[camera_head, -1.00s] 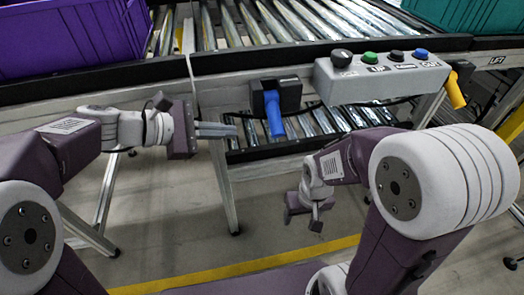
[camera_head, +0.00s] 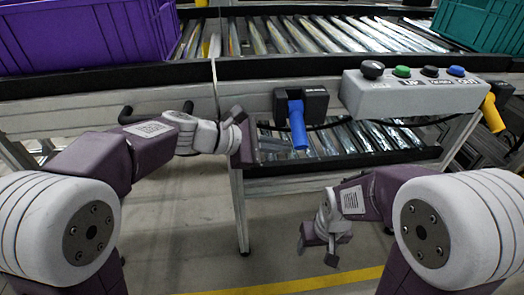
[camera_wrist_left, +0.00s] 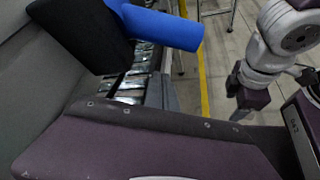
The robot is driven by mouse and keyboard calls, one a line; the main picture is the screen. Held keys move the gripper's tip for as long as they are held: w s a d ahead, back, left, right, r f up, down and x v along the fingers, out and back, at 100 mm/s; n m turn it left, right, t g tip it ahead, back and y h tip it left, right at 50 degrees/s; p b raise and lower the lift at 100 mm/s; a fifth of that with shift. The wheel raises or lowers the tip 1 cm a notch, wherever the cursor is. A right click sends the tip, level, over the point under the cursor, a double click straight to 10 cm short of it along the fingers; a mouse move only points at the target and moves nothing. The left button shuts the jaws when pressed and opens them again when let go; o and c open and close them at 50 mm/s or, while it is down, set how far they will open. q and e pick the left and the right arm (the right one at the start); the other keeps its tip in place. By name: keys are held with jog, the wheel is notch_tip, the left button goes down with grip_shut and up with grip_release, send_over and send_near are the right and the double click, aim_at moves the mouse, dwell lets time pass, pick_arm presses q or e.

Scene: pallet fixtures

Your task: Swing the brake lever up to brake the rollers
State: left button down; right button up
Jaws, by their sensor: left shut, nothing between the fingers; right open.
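The brake lever is a blue handle (camera_head: 298,125) hanging down from a black bracket (camera_head: 317,103) on the conveyor's front rail. My left gripper (camera_head: 240,140) is left of the lever, apart from it in the head view; it is shut and empty, its fingers hard to make out. In the left wrist view the blue handle (camera_wrist_left: 165,27) and the black bracket (camera_wrist_left: 82,32) are at the top, beyond my purple gripper body. My right gripper (camera_head: 318,250) is low, below and right of the lever, open and empty.
A grey control box (camera_head: 408,94) with a knob and buttons sits right of the lever. A yellow handle (camera_head: 492,113) hangs beyond it. The rollers (camera_head: 300,36) carry a purple crate (camera_head: 85,35) and a teal crate (camera_head: 480,25). A conveyor leg (camera_head: 239,210) stands below my left gripper.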

aim_at(297, 132)
pick_arm(q)
jog(key=shift+s+d+r, duration=0.1)
jog(key=shift+s+r, duration=0.2)
jog(key=shift+r, duration=0.3)
jog(key=shift+s+d+r, duration=0.15)
jog(key=shift+s+r, duration=0.15)
jog(key=shift+r, duration=0.25)
jog(key=shift+s+d+r, duration=0.1)
jog(key=shift+s+r, duration=0.2)
jog(key=shift+r, duration=0.3)
jog(key=r+n+g+p, duration=0.1)
jog(key=r+p, duration=0.1)
jog(key=p, duration=0.5)
jog(key=s+r+n+g+p, duration=0.1)
jog(key=r+p, duration=0.1)
jog(key=p, duration=0.5)
jog(key=shift+s+r+n+g+p, duration=0.2)
jog(key=shift+n+g+p, duration=0.1)
jog(key=shift+p, duration=0.1)
jog(key=shift+s+r+n+g+p, duration=0.1)
jog(key=shift+r+n+g+p, duration=0.65)
jog(key=shift+p, duration=3.5)
jog(key=shift+r+n+g+p, duration=0.45)
jog(key=shift+n+g+p, duration=0.5)
jog(key=shift+p, duration=3.3)
